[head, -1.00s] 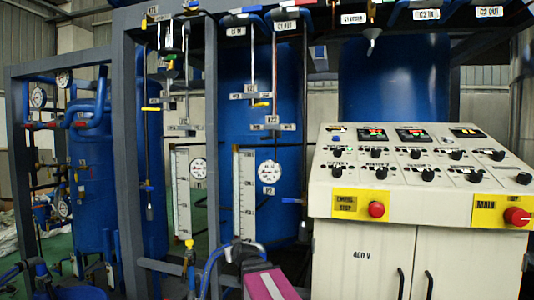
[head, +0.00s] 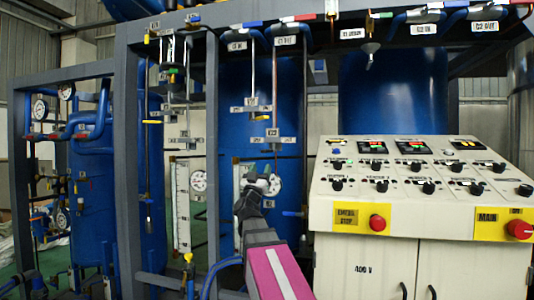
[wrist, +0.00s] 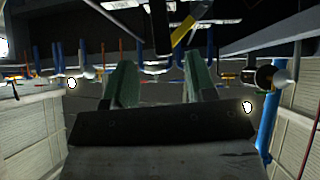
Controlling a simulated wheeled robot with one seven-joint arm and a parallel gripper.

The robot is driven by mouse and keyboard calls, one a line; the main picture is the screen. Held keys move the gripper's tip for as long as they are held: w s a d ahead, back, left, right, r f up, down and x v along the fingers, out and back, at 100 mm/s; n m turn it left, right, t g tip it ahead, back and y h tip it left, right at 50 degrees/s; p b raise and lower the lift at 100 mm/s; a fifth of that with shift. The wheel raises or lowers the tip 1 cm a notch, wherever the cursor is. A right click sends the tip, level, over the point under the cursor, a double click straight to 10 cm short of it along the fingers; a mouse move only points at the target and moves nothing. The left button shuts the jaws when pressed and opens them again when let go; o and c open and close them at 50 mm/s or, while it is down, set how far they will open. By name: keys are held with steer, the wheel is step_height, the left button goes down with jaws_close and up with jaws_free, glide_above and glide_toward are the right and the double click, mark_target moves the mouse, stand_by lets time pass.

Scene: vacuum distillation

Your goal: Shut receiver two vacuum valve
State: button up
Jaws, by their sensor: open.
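My gripper (head: 262,180) is raised in front of the right-hand gauge and scale, with its fingers pointing up and away. In the wrist view its two green-grey fingers (wrist: 160,82) stand apart with nothing between them. A small yellow lever (head: 261,117) sits on the thin pipework above my gripper, beside a labelled bracket (head: 251,108). In the wrist view a yellow bar (wrist: 190,24) shows beyond and above the fingers, apart from them. The labels are too small to read, so I cannot tell which valve is receiver two's. My gripper partly hides the gauge (head: 275,184).
The control cabinet (head: 420,190) with a red emergency stop (head: 377,223) stands close on the right. A grey frame post (head: 213,150) stands left of my arm. Blue tanks (head: 390,95) stand behind. A left-hand gauge (head: 198,181) and scale (head: 182,207) hang beyond the post.

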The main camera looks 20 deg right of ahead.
mark_target(267, 151)
steer(key=x, duration=0.9)
steer(key=shift+w+d+r, duration=0.2)
steer(key=shift+w+r, duration=0.05)
jaws_close()
